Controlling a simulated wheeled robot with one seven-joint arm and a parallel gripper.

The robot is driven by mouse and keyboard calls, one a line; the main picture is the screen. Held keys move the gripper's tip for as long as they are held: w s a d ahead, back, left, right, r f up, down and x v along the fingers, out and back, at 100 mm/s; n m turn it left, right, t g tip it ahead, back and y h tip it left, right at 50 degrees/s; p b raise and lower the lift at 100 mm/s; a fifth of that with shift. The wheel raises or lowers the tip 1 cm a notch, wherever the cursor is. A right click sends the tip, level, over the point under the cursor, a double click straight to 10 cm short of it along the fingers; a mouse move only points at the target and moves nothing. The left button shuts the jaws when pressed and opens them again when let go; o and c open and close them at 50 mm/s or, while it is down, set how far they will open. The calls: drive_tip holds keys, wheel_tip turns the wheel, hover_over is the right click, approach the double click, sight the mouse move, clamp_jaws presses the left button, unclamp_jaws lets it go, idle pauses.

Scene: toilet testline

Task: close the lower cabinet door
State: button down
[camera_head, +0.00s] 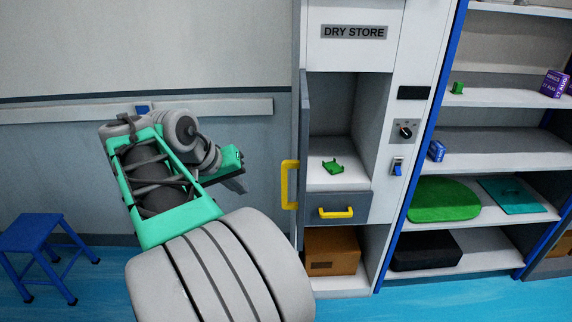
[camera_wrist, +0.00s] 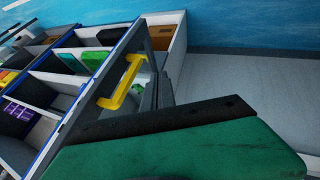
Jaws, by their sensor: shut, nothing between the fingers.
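The lower cabinet door (camera_head: 304,140) is a grey panel below the DRY STORE sign. It stands open, seen nearly edge-on at the left side of the cabinet opening. Its yellow handle (camera_head: 289,186) is on the left face, and the handle also shows in the wrist view (camera_wrist: 122,84). My gripper (camera_head: 241,185) is shut and empty, to the left of the door and apart from the handle. In the wrist view my gripper's dark finger and green body fill the lower part, hiding some of the cabinet.
Inside the cabinet are a green item (camera_head: 333,167) on a shelf, a grey drawer with a yellow handle (camera_head: 336,213) and a cardboard box (camera_head: 331,252). Open shelving (camera_head: 476,100) stands right. A blue stool (camera_head: 35,236) stands far left. A wall rail (camera_head: 60,112) runs behind my arm.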

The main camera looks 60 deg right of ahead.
drive_tip(key=s+d+r+m+g, duration=0.2)
drive_tip(key=s+d+r+m, duration=0.15)
drive_tip(key=s+r, duration=0.2)
drive_tip(key=x, duration=1.1)
drive_tip(key=shift+a+b, duration=0.15)
drive_tip(key=shift+b, duration=0.3)
drive_tip(key=shift+s+n, duration=0.2)
drive_tip(key=shift+n, duration=0.05)
